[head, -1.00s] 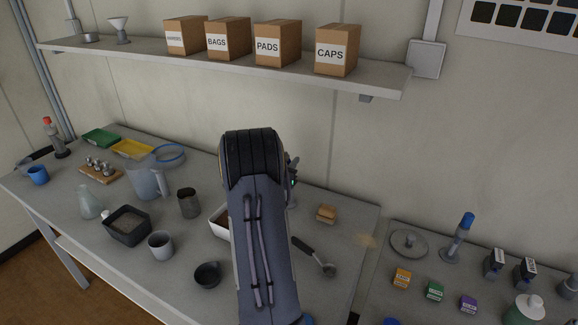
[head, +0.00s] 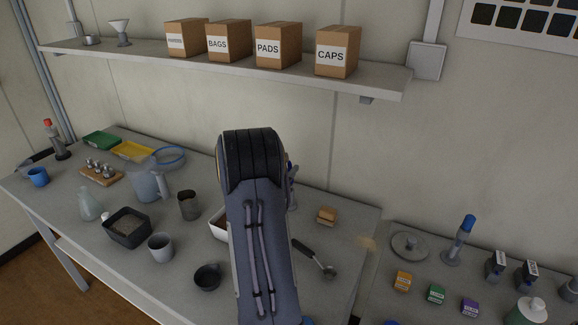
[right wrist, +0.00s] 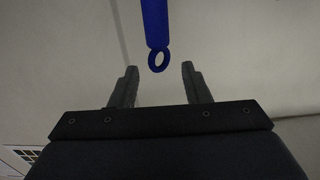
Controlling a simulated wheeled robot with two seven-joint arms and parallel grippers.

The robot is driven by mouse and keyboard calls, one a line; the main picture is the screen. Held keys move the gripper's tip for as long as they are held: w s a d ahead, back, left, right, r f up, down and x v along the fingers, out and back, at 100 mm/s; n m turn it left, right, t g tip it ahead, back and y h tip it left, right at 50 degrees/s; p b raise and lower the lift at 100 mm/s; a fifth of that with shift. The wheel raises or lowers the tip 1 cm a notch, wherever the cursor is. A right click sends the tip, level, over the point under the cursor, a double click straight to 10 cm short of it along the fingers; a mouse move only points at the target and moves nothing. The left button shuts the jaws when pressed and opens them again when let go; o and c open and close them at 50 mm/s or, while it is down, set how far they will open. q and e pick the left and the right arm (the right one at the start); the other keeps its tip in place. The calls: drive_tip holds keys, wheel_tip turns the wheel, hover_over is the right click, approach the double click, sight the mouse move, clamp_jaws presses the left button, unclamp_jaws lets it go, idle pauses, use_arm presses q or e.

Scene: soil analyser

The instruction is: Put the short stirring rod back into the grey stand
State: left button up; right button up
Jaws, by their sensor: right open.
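In the right wrist view, a blue rod-like piece (right wrist: 155,24) with a ring at its lower end comes down from the top edge. The ring lies between the tips of my right gripper (right wrist: 159,68), whose two dark fingers are apart; I see no grip on it. I cannot tell whether this piece is the short stirring rod. In the head view my right arm hides most of that gripper; only a small part shows at the arm's right edge. I cannot make out the grey stand for certain; the arm covers the middle of the table. My left gripper is out of view.
A white tray (head: 217,226) is partly behind my arm. A grey cup (head: 160,247), a dark bowl (head: 207,277) and a dark soil tray (head: 127,230) stand left of it. A scoop (head: 316,260) lies to the right. The shelf (head: 210,62) with boxes runs above.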

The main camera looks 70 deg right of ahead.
drive_tip(key=w+a+r+n+t+y, duration=0.1)
drive_tip(key=w+a+n+t+y, duration=0.3)
drive_tip(key=a, duration=0.7)
drive_tip(key=w+a+r+n+t+y, duration=0.2)
drive_tip(key=w+a+t+y, duration=0.35)
drive_tip(key=a, duration=0.65)
drive_tip(key=w+a+r+n+t+y, duration=0.1)
drive_tip(key=w+a+n+t+y, duration=0.35)
drive_tip(key=a, duration=0.65)
drive_tip(key=s+a+n+g+y, duration=0.1)
drive_tip(key=s+a+y, duration=0.15)
drive_tip(key=a, duration=0.25)
drive_tip(key=s+a+n+y, duration=0.1)
drive_tip(key=a+n+y, duration=0.15)
drive_tip(key=a, duration=0.35)
drive_tip(key=s+a+f+n+g+y, duration=0.2)
drive_tip(key=s+a, duration=0.5)
drive_tip(key=s, duration=0.6)
wheel_tip(320, 180, down, 2)
drive_tip(key=n+g+b, duration=0.1)
drive_tip(key=g, duration=0.2)
drive_tip(key=shift+s+a+n+g+y, duration=0.2)
drive_tip(key=shift+a+n+g+y, duration=0.1)
drive_tip(key=shift+a+y, duration=0.1)
drive_tip(key=shift+d, duration=0.1)
